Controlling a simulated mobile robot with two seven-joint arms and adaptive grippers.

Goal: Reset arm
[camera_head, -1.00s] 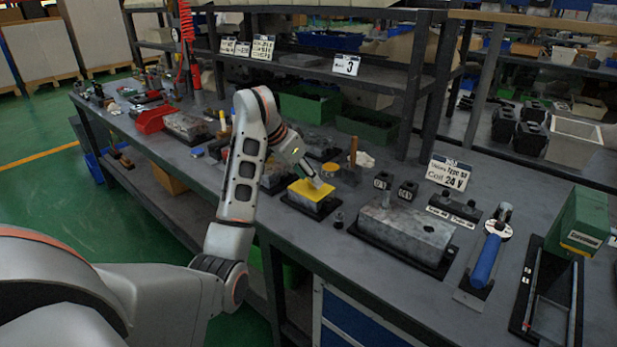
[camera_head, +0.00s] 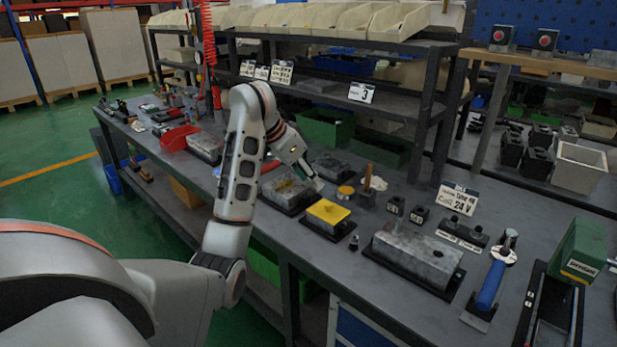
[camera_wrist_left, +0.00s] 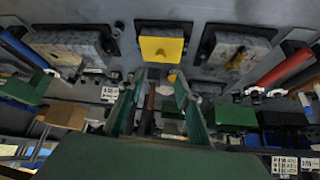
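My left arm comes in from the left over the workbench (camera_head: 330,268), and its gripper (camera_head: 314,182) hangs above the bench, behind the yellow-topped block (camera_head: 328,212). The gripper is apart from that block. In the left wrist view my left gripper's two fingers (camera_wrist_left: 158,100) stand well apart with nothing held between them. The yellow-topped block also shows there (camera_wrist_left: 162,48), beyond the fingertips. My right arm and gripper are not in view.
Grey metal blocks (camera_head: 415,256) stand on dark bases along the bench. A blue-handled tool (camera_head: 490,286) and a green device (camera_head: 580,250) are at the right. Shelves with green crates (camera_head: 325,127) rise behind.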

